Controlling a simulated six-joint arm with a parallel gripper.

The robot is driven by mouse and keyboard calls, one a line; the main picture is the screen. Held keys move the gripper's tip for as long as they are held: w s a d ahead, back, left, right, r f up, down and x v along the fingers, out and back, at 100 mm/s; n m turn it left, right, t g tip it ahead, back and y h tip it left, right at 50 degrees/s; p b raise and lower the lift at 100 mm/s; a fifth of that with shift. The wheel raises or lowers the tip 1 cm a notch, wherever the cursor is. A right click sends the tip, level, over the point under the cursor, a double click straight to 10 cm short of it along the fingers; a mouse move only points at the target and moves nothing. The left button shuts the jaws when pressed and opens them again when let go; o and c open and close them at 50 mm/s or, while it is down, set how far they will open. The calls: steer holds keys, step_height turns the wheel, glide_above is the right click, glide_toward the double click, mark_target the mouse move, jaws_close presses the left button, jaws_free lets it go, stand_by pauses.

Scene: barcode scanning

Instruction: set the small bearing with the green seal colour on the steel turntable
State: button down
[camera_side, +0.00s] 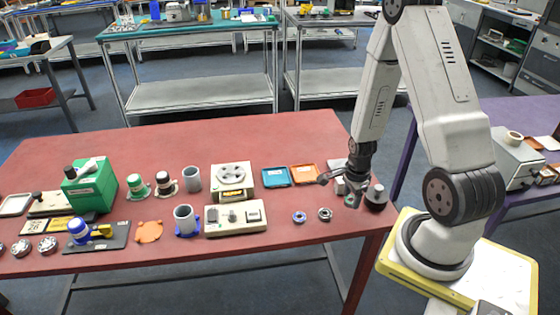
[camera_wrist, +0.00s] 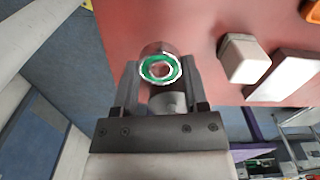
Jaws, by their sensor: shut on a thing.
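The small bearing with the green seal (camera_wrist: 160,68) is between the two fingertips of my gripper (camera_wrist: 160,82) in the wrist view, its ring face toward the camera. My gripper is shut on it; in the side view my gripper (camera_side: 353,190) is at the table's right end, where the bearing is hard to make out. A pale machine with a round grey plate on top (camera_side: 233,173), which looks like the steel turntable, stands mid-table, well left of my gripper. Several round shapes show on its plate.
A blue-ringed bearing (camera_side: 299,216) and a dark-ringed bearing (camera_side: 325,214) lie left of my gripper. Blue (camera_side: 276,177) and orange (camera_side: 304,175) trays lie behind them. A dark-based knob (camera_side: 376,196) stands close right. A cream switch box (camera_side: 236,218) sits before the turntable.

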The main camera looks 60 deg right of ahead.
mark_target(351, 199)
steer(key=shift+f, duration=1.85)
steer(key=shift+f, duration=0.15)
steer(key=shift+c, duration=0.5)
jaws_free()
steer(key=shift+r, duration=3.85)
steer(key=shift+w, duration=0.1)
